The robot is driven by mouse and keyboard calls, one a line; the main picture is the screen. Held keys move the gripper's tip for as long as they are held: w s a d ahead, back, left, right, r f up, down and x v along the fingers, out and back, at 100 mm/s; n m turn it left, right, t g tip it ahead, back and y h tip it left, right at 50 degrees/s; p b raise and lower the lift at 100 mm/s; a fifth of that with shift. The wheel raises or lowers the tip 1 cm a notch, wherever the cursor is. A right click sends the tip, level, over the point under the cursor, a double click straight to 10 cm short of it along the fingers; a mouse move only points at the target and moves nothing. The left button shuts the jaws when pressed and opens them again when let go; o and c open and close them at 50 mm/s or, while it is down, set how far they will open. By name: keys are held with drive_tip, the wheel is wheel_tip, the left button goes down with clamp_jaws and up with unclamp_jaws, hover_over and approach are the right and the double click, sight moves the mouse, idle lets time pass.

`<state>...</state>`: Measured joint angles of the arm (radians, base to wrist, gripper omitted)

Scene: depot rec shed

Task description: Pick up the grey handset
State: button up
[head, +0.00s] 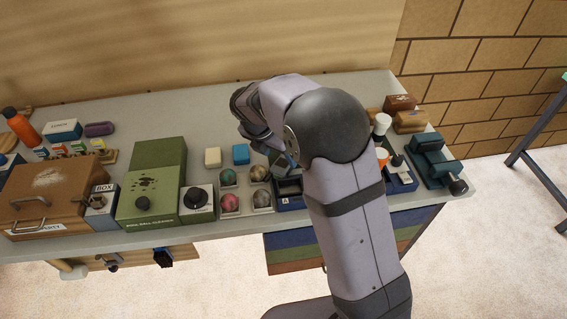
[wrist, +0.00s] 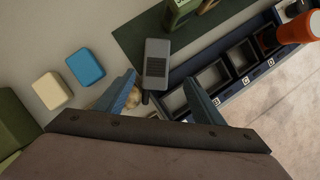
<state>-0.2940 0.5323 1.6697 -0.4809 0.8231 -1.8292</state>
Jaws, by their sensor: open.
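In the wrist view the grey handset (wrist: 157,58) lies on a dark green mat (wrist: 130,42). Its dark grille faces up and its short black antenna points towards my gripper. My gripper (wrist: 160,80) is open, with one blue finger on each side of the handset's lower end in the picture. Nothing is held, and I cannot tell the height of the fingers above the mat. In the head view my arm hides the handset and most of the gripper.
A dark blue compartment tray (wrist: 232,68) lies right of the handset, with an orange cylinder (wrist: 295,29) at its far end. A green object (wrist: 180,12) stands just beyond the handset. Blue (wrist: 86,66) and cream (wrist: 52,90) blocks lie left. Several balls in holders (head: 230,202) stand nearby.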

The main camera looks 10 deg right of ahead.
sight(282, 163)
drive_tip(key=shift+w+a+n, duration=0.2)
drive_tip(key=shift+w+n, duration=0.1)
drive_tip(key=shift+n, duration=0.1)
drive_tip(key=shift+p+x, duration=1.35)
drive_tip(key=shift+x, duration=2.3)
drive_tip(key=shift+c, duration=0.5)
drive_tip(key=shift+r, duration=0.1)
drive_tip(key=c, duration=1.3)
